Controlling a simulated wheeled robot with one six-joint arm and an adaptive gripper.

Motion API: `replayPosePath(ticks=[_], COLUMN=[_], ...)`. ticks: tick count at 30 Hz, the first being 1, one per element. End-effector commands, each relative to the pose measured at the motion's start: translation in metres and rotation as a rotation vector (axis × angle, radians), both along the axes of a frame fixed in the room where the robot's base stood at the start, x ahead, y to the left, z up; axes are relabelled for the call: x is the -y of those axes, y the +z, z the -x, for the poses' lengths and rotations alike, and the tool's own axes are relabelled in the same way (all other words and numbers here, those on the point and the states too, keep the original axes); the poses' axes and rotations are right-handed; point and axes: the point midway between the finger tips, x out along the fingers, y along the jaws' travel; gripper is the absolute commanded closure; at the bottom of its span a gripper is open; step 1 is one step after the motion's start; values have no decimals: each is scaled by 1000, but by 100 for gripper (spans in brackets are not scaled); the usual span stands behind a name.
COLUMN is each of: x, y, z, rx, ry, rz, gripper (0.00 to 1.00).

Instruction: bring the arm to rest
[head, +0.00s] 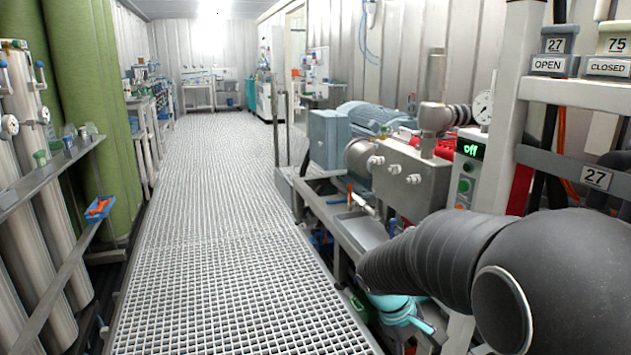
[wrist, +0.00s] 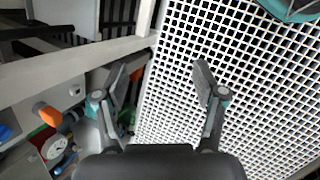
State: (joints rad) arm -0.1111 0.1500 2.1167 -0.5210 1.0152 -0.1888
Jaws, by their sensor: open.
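My gripper (wrist: 160,80) shows in the wrist view with its two dark fingers spread apart. Nothing is between them; the white floor grating (wrist: 255,90) lies beyond and below. In the head view my dark grey arm fills the lower right corner, folded close to the camera. A turquoise part shows beneath it at the lower middle right. I cannot make out the gripper's fingers in the head view.
A pump skid with a blue motor (head: 375,115) and a control box reading "off" (head: 470,150) stands on the right. Valve tags 27 and 75 hang at the upper right. The grated walkway (head: 205,210) between is clear.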

Motion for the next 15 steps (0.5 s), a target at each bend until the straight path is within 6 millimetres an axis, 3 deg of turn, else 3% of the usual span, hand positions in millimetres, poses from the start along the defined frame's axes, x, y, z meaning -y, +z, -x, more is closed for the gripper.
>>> replayPosePath(ticks=[6,15], x=[-23,-49], y=[27,57], z=[54,117], rx=[158,331], ry=[-235,-448], rz=[-188,-408], gripper=[30,30])
